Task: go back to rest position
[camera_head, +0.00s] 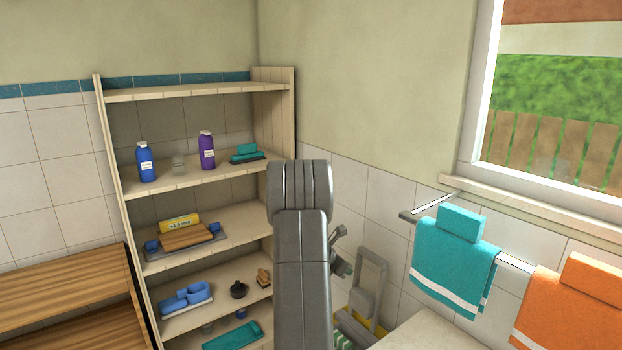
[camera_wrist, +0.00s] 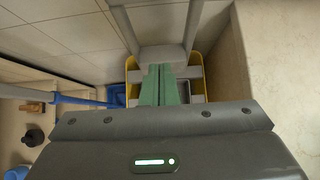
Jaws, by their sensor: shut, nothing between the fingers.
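In the wrist view, my gripper (camera_wrist: 160,80) shows as a wide grey body along the bottom, with two narrow green strips side by side and touching at its front. It is shut and holds nothing. Beyond it stands a yellow bucket (camera_wrist: 132,76) with a grey frame. In the head view, my grey arm rises at the centre and hides part of the shelf's right side. My gripper's fingers are not clearly visible there.
A wooden shelf unit (camera_head: 110,150) holds a blue bottle (camera_head: 146,162), a purple bottle (camera_head: 207,151) and several other items. A teal towel (camera_head: 453,265) and an orange towel (camera_head: 570,315) hang on a wall rail at right. A wooden bench (camera_head: 60,285) is at left.

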